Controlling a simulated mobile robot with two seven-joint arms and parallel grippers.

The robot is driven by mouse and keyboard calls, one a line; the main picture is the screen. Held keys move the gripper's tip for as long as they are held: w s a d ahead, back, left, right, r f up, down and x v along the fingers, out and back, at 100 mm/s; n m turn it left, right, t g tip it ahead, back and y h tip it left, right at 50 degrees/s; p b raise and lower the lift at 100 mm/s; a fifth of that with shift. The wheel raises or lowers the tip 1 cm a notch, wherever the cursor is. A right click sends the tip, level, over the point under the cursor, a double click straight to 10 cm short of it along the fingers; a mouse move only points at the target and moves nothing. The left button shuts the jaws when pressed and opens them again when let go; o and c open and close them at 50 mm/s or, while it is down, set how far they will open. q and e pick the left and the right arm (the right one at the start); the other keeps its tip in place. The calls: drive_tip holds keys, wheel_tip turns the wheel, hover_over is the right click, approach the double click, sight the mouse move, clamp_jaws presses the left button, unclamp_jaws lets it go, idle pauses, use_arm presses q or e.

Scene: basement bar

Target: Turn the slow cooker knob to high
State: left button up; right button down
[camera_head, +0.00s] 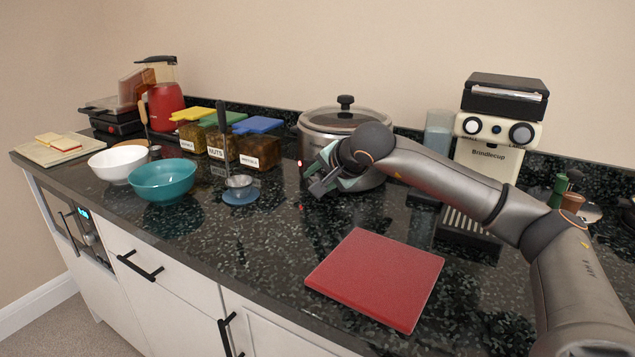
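The slow cooker (318,125) is a silver pot with a glass lid and a black lid handle. It stands at the back of the dark counter, near the wall. My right arm reaches in from the right across its front. My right gripper (316,179) is at the cooker's lower front left, pointing left, with its fingers looking apart and nothing seen between them. The knob is not visible; my gripper and wrist cover much of the cooker's front. A small red light shows at the cooker's left edge. I cannot tell whether the gripper touches the cooker. My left gripper is out of view.
A red board (376,278) lies in front. A coffee machine (490,140) stands right of the cooker, behind my arm.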

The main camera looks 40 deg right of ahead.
drive_tip(key=shift+c, duration=2.2)
unclamp_jaws()
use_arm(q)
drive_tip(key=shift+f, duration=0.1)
use_arm(e)
drive_tip(key=shift+s+r, duration=0.15)
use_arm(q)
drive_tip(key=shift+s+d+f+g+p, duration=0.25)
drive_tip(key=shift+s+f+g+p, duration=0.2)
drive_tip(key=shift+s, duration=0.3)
use_arm(e)
drive_tip(key=v, duration=1.2)
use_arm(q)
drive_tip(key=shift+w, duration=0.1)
